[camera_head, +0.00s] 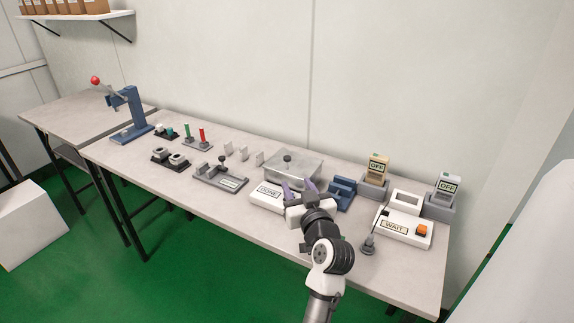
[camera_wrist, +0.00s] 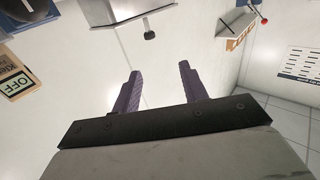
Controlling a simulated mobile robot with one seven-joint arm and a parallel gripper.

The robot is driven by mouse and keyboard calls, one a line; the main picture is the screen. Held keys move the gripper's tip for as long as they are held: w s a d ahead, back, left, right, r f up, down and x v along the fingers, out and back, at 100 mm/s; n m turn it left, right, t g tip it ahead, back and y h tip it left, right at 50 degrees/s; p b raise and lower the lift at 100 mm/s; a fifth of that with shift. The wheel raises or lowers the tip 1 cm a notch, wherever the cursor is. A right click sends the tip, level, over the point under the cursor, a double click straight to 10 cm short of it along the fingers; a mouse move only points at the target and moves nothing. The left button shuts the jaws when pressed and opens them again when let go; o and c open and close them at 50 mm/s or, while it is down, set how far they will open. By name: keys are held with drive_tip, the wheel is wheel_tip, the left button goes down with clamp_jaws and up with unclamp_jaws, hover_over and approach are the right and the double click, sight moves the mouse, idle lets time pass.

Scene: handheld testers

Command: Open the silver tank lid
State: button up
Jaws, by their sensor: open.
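The silver tank (camera_head: 308,166) stands toward the back of the table, right of its middle. Its flat lid, with a dark round knob (camera_head: 287,158), looks shut. In the wrist view, the tank (camera_wrist: 118,10) is at the top edge, with the knob (camera_wrist: 150,35) pointing down in the picture. My gripper (camera_head: 298,184) is in front of the tank in the head view. Its two purple fingers (camera_wrist: 157,78) are apart with nothing between them. The gap between fingers and knob is hard to judge.
A white DONE box (camera_head: 264,195) sits left of my gripper. A blue fixture (camera_head: 342,192), two OFF testers in docks (camera_head: 377,172) (camera_head: 444,190) and a WAIT box (camera_head: 409,231) are to the right. A grey knobbed fixture (camera_head: 215,177) and a blue lever press (camera_head: 133,110) are left.

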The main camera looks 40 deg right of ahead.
sight(288, 159)
drive_tip(key=p+x, duration=0.1)
drive_tip(key=x, duration=0.3)
drive_tip(key=d+p+x, duration=0.1)
drive_tip(key=x, duration=0.3)
drive_tip(key=f+p+x, duration=0.1)
drive_tip(key=x, duration=0.4)
drive_tip(key=shift+s+d, duration=0.25)
clamp_jaws()
